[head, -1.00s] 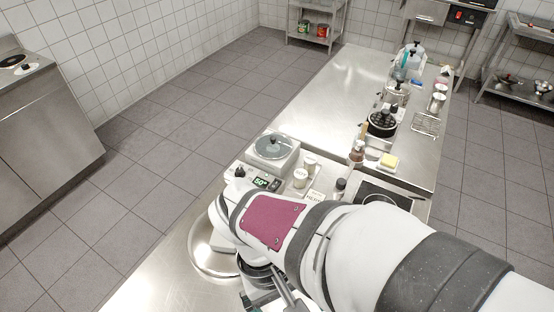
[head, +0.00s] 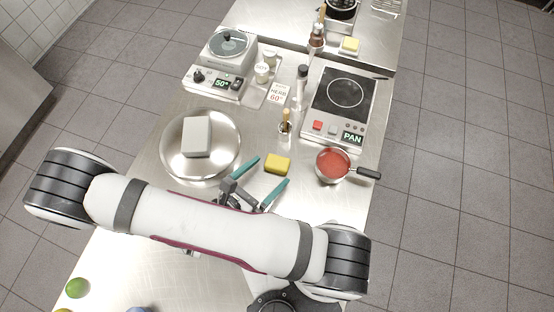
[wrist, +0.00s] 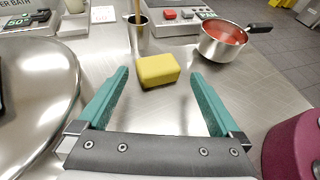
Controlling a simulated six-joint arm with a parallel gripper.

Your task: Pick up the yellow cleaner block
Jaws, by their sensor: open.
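The yellow cleaner block (head: 278,164) lies on the steel counter between the round steel tray and the saucepan. In the wrist view the yellow block (wrist: 157,70) sits just beyond my fingertips, near the middle of the gap between them. My gripper (head: 260,175) is open and empty, its two teal fingers spread apart on the near side of the block. In the wrist view my gripper (wrist: 158,78) shows both fingers clear of the block. The block's far side is hidden.
A round steel tray (head: 176,168) holding a grey block (head: 197,137) is at left. A saucepan (head: 333,166) of red sauce is at right. A small metal cup (head: 285,137) stands just behind the yellow block. A hotplate (head: 341,100) and water bath (head: 219,76) stand farther back.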

